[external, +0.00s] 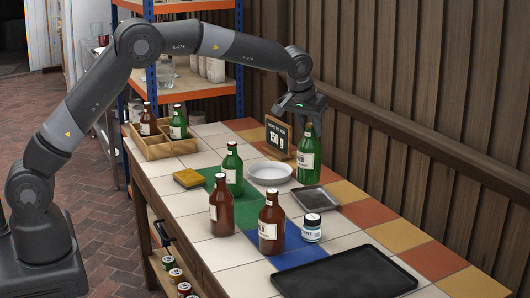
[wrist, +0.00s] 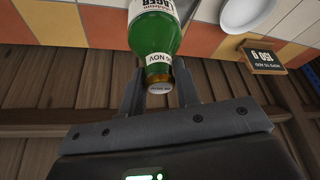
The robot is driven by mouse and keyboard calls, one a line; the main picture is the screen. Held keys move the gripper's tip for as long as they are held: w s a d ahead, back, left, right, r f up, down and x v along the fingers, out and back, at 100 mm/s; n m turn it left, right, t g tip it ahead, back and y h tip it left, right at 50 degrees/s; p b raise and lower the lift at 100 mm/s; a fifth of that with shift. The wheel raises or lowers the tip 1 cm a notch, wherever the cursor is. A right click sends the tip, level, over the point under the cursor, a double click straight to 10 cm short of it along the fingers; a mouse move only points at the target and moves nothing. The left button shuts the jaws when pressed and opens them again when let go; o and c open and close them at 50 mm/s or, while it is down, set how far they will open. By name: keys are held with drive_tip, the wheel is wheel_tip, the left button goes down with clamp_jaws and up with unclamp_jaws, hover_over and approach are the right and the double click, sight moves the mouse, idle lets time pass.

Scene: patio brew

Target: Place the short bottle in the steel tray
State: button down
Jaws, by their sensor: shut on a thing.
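A green bottle (external: 308,160) with a white lager label is upright in my gripper (external: 306,112) at the far side of the table, by the wall. In the wrist view the fingers are on either side of the neck of this green bottle (wrist: 155,35). I cannot tell whether its base touches the table. A small grey steel tray (external: 315,199) lies just in front of it, apparently empty. Another green bottle (external: 231,172) and two brown bottles, one on the left (external: 221,210) and one on the right (external: 271,225), stand on the tiled table.
A white plate (external: 269,174) and a 150 g sign (external: 278,136) are close left of the held bottle. A wooden crate (external: 150,149) holds bottles; a yellow sponge (external: 187,179) lies nearby.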

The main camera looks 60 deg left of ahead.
drive_tip(key=w+a+f, duration=0.3)
drive_tip(key=a+f, duration=0.2)
drive_tip(key=f, duration=0.2)
drive_tip(key=shift+f, duration=0.2)
drive_tip(key=shift+a+f, duration=0.1)
drive_tip(key=shift+f, duration=0.4)
drive_tip(key=c, duration=1.1)
unclamp_jaws()
drive_tip(key=shift+s+f, duration=0.1)
